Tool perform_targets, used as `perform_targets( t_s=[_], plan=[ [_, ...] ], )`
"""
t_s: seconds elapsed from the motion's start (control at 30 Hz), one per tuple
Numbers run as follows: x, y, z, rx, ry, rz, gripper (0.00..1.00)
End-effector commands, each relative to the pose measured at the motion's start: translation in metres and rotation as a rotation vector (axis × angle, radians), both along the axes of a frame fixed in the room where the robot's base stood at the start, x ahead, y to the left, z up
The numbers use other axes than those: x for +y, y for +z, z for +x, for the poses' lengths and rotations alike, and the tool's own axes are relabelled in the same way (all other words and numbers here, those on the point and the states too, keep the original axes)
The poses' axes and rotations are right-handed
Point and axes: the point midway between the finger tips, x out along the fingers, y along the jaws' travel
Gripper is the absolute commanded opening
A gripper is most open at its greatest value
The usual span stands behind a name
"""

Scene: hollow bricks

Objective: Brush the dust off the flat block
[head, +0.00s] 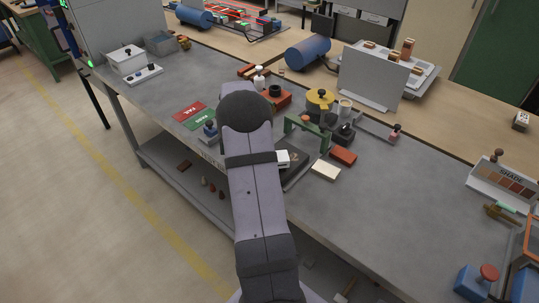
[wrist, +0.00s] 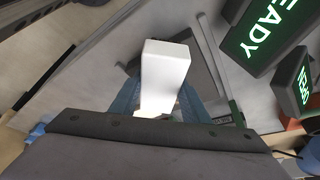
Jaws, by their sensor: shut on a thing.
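My gripper (wrist: 160,98) is shut on a white block-shaped thing (wrist: 165,62) in the wrist view, with a blue-grey finger on either side. I cannot tell whether this is a brush handle; its far end is hidden. A small white piece also shows beside my arm in the head view (head: 283,157), over a dark plate marked 2 (head: 293,175). My arm hides the gripper in the head view. A flat cream block (head: 326,171) lies right of the plate, and a flat orange-red block (head: 343,157) lies just behind it. Dust is too small to make out.
A green frame (head: 306,130) stands behind the plate, near a yellow round container (head: 320,101). Red and green cards (head: 190,112) lie left of my arm. A dark READY sign (wrist: 258,25) is close at the upper right in the wrist view.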

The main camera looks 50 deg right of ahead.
Motion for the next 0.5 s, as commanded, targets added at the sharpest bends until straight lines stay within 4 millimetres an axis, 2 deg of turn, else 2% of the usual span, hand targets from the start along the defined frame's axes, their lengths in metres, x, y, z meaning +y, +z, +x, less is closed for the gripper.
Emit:
perform_targets(
  t_s=[0.5],
  plan=[
    [-0.048,0.001,0.0,-0.001,-0.002,0.001,0.21]
  ],
)
